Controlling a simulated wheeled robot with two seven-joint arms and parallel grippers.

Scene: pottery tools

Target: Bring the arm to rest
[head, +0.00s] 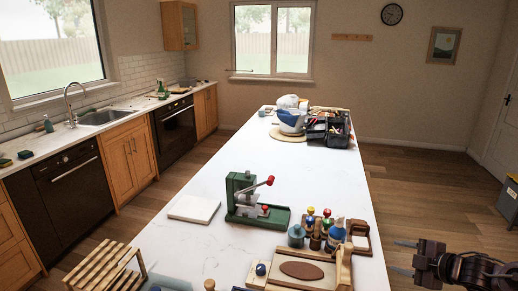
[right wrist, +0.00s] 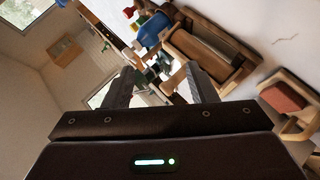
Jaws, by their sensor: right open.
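My right gripper (head: 402,257) is at the lower right of the head view, beyond the right edge of the white island counter (head: 200,245). Its two fingers point left toward the counter and stand apart, with nothing between them. In the right wrist view the open fingers of the right gripper (right wrist: 162,88) show against the room and items farther off. My left gripper is not in the head view.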

